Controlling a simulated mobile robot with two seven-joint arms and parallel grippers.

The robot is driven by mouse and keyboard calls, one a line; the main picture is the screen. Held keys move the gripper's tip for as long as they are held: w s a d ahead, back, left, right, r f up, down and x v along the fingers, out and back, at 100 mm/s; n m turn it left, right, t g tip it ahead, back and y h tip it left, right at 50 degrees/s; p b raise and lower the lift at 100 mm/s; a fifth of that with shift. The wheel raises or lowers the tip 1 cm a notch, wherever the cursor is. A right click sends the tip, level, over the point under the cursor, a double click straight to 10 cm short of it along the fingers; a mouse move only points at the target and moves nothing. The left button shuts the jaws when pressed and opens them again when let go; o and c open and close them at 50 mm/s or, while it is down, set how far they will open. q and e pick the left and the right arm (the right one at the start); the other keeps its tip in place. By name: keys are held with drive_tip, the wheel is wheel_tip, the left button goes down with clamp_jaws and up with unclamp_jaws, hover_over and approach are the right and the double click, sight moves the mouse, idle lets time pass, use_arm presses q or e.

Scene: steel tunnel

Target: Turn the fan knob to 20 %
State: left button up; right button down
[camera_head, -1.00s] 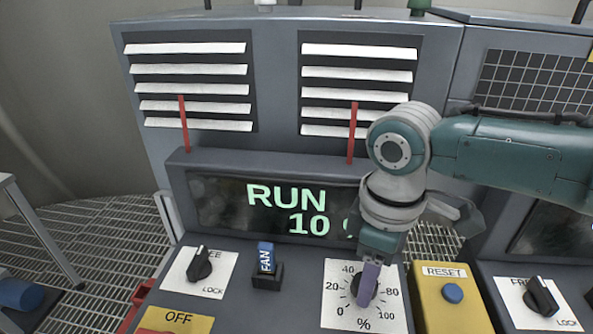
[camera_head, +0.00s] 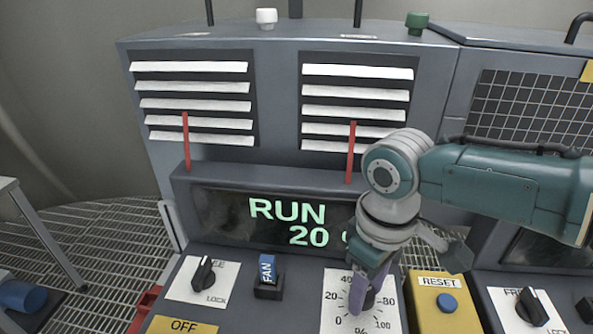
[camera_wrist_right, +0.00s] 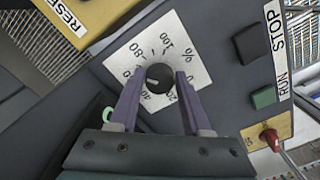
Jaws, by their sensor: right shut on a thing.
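The black fan knob (camera_head: 369,300) sits on a white dial plate (camera_head: 334,318) marked in percent, low in the head view. It also shows in the right wrist view (camera_wrist_right: 159,78), between two purple fingers. My right gripper (camera_head: 357,296) reaches down onto the knob and is shut on it, hiding part of the knob and dial in the head view. The display (camera_head: 288,222) above reads RUN and 20; its right end is hidden by my right arm. A blue FAN block (camera_head: 267,268) stands left of the dial. My left gripper is not in view.
A yellow RESET box (camera_head: 446,310) with a blue button stands close right of the dial. A FREE/LOCK knob (camera_head: 203,275) is at the left, another at the right. Red levers (camera_head: 350,152) rise before the louvres. The wrist view shows a STOP/RUN switch (camera_wrist_right: 257,70).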

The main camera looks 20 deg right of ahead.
drive_tip(key=shift+c, duration=1.8)
unclamp_jaws()
drive_tip(key=shift+r, duration=0.1)
drive_tip(key=shift+r, duration=0.35)
wheel_tip(320, 180, up, 9)
drive_tip(key=shift+p, duration=0.35)
